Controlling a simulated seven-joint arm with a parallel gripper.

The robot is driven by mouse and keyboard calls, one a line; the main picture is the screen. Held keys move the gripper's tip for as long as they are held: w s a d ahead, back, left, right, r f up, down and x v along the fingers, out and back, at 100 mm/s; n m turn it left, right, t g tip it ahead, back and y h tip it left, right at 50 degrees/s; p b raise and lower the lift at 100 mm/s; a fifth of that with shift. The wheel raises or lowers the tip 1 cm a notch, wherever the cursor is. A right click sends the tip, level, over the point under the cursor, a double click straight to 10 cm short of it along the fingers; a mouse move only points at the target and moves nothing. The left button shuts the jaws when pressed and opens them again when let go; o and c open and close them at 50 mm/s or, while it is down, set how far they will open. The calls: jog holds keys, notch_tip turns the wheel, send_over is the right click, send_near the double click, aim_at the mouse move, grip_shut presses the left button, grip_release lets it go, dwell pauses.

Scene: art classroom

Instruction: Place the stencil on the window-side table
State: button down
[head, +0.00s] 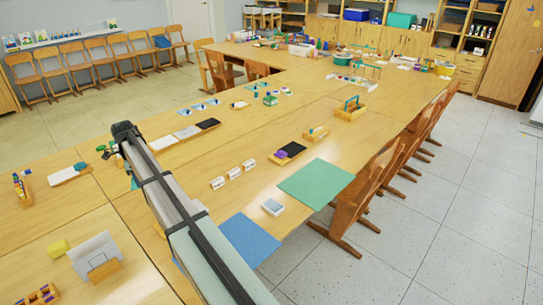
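My arm reaches in from the bottom and runs up the left-middle of the head view to a dark joint. I cannot pick out a stencil for certain. Small teal pieces (135,183) show partly behind my arm, too small to identify. Long pale wooden tables (230,150) stand joined across the room. No window shows, so I cannot tell which table is the window-side one.
A green mat (315,185) and a blue mat (249,239) lie near the right table edge, with a small white box (272,207) between them. A white card on a wooden stand (96,258) is at lower left. Wooden chairs (358,195) line the right side.

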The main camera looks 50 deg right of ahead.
jog(key=s+d, duration=0.2)
jog(key=shift+s+d+n, duration=0.15)
jog(key=shift+d+n, duration=0.15)
jog(key=shift+s+a+n, duration=0.1)
jog(key=shift+s+n, duration=0.2)
jog(key=shift+n, duration=0.85)
jog(key=shift+s+a+n, duration=0.1)
jog(key=shift+s+n, duration=0.15)
jog(key=shift+n, duration=0.9)
jog(key=shift+f, duration=0.1)
jog(key=shift+f, duration=4.95)
jog(key=shift+f, duration=0.15)
jog(key=c, duration=1)
grip_release()
notch_tip(320, 180, up, 12)
